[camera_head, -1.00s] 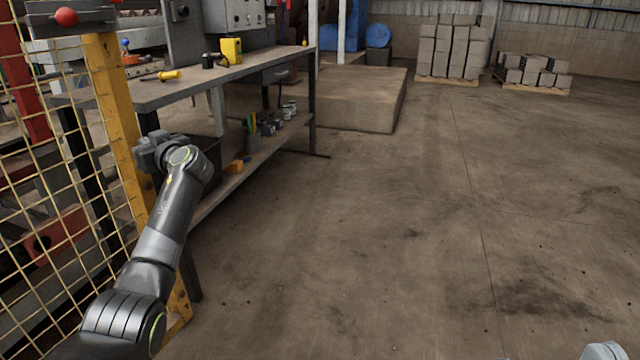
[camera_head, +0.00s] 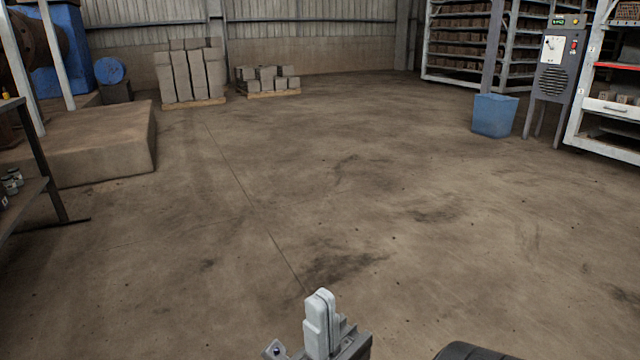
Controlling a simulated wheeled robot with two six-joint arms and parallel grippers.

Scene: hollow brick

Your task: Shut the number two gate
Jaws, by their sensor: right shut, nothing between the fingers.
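My right gripper (camera_head: 321,322) shows at the bottom middle, with its pale fingers together and nothing between them. It is above open floor and touches nothing that I can see. My left gripper is out of view. I cannot see any gate that I can identify as number two in this view.
Wide bare concrete floor (camera_head: 330,215) lies ahead. A concrete block (camera_head: 90,150) and a dark bench edge stand at left. Stacked bricks (camera_head: 190,75) stand at the back. At right are a blue bin (camera_head: 494,115), a grey control cabinet (camera_head: 553,70) and a white rack (camera_head: 577,125).

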